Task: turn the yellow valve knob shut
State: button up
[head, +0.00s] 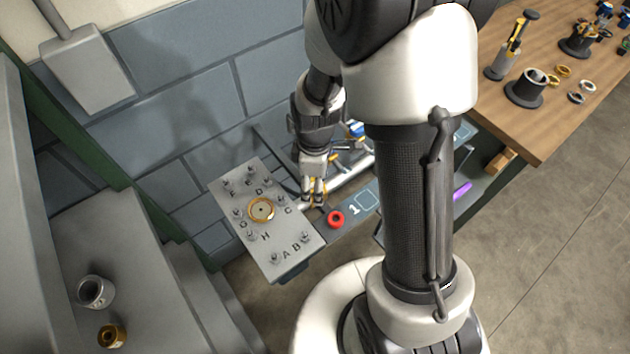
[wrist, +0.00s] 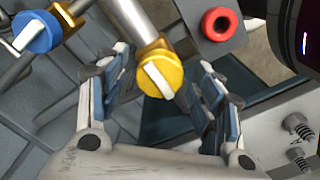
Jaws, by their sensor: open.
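In the wrist view the yellow valve knob (wrist: 174,72) is round with a white bar across its face. The bar runs roughly in line with the metal pipe (wrist: 133,18) behind the knob. My gripper (wrist: 165,60) is open, with one finger on each side of the knob and visible gaps between fingers and knob. In the head view my gripper (head: 313,198) points down beside the lettered panel, and the knob is mostly hidden by the fingers, with only bits of yellow showing.
A blue knob (wrist: 36,32) sits on another pipe to the left. A red ring-shaped part (wrist: 219,24) is close on the right; it also shows in the head view (head: 336,218). The grey lettered panel (head: 270,252) with several posts stands left of my gripper. A wooden table (head: 535,130) is at right.

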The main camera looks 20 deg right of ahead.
jog(key=shift+c, duration=0.6)
jog(key=c, duration=1)
jog(key=shift+o, duration=0.2)
jog(key=m, duration=0.4)
jog(key=shift+r+m, duration=0.1)
jog(key=shift+m, duration=0.3)
jog(key=m+p, duration=0.1)
jog(key=m, duration=0.3)
jog(key=shift+m, duration=0.3)
jog(key=m, duration=0.4)
jog(key=shift+m, duration=2.2)
